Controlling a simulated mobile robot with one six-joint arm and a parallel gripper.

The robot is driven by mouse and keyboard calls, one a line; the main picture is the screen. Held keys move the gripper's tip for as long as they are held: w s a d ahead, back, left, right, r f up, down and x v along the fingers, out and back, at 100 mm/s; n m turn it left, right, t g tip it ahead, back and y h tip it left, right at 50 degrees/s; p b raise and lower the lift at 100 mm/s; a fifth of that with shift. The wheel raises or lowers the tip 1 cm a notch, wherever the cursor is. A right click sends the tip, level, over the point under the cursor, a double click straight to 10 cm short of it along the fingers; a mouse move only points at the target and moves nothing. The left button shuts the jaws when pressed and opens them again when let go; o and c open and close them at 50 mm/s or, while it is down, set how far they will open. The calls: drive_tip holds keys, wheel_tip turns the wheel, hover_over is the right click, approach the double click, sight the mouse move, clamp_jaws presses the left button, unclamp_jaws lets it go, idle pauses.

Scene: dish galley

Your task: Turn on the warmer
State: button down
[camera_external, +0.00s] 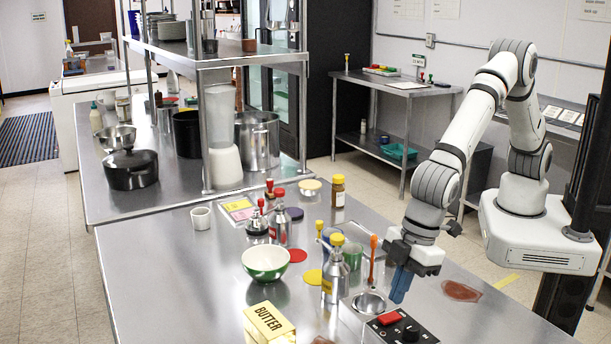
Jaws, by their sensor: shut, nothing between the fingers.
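The warmer (402,329) is at the front edge of the picture, a low unit with a dark control panel, partly cut off. Its panel carries a red switch (389,318) and a black knob (410,333); whether the switch is on or off is too small to tell. A round metal bowl (369,303) with an orange-handled utensil (373,258) is beside the panel. My gripper (399,294) points down with blue fingers, shut and empty. In the picture its tips are just above the red switch, and appear apart from it.
A steel bottle with a yellow cap (335,275) and a green bowl (265,262) stand left of the warmer. A butter box (268,325) is at front left. A reddish flat piece (462,290) lies right of my gripper. The counter at far right is clear.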

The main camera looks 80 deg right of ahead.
drive_tip(key=b+v, duration=0.2)
drive_tip(key=v, duration=0.8)
drive_tip(key=shift+s+d+r+b, duration=0.2)
drive_tip(key=shift+d+r+b, duration=0.1)
drive_tip(key=shift+w+a+f+b, duration=0.1)
drive_tip(key=shift+b, duration=0.25)
drive_tip(key=b, duration=0.3)
drive_tip(key=shift+w+a+r+y, duration=0.3)
drive_tip(key=shift+w+a+r, duration=0.05)
drive_tip(key=shift+w+a, duration=0.05)
drive_tip(key=p, duration=0.2)
approach(384, 318)
drive_tip(key=x, duration=0.5)
drive_tip(key=shift+x, duration=0.8)
drive_tip(key=shift+p, duration=0.3)
